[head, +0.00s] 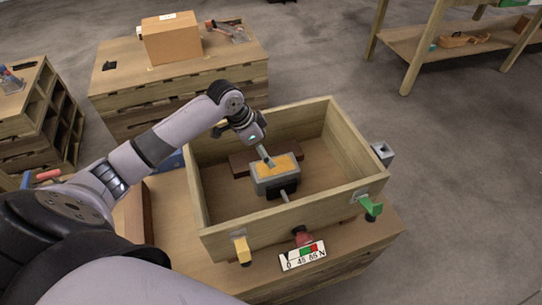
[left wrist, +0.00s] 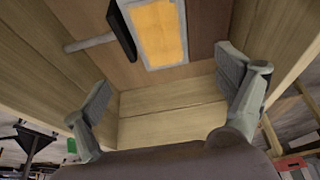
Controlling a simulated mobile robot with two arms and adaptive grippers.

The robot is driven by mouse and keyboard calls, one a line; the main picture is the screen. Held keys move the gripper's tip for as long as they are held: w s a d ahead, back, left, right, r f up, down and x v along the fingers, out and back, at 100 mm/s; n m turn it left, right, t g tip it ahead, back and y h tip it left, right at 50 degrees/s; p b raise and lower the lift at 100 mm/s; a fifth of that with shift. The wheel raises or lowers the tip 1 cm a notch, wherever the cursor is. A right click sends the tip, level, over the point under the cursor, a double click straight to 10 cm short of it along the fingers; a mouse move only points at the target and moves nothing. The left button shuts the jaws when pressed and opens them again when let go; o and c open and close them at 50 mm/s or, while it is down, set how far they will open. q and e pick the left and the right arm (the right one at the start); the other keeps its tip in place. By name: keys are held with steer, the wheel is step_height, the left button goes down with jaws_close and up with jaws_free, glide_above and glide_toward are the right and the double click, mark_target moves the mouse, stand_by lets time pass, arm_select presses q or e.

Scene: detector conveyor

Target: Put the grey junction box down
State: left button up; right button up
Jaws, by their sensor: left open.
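The grey junction box (head: 275,184) has a yellow-orange top panel, a black part and a short grey rod on its near side. It is inside the open wooden crate (head: 222,238), near the middle. In the left wrist view the grey junction box (left wrist: 160,33) shows at the top, cut off by the frame edge. My left gripper (head: 269,162) is just above and behind the box in the head view. Its fingers (left wrist: 168,78) are spread wide in the left wrist view, with nothing held between them. My right gripper is not in view.
A dark brown slab (head: 240,163) lies in the crate behind the box. Yellow (head: 241,250) and green (head: 371,207) clamps and a number scale (head: 303,256) are at the crate's front. A cardboard box (head: 172,40) stands on a pallet stack behind. Open floor is to the right.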

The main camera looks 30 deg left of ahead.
arm_select(q)
steer(key=shift+v, duration=1.4)
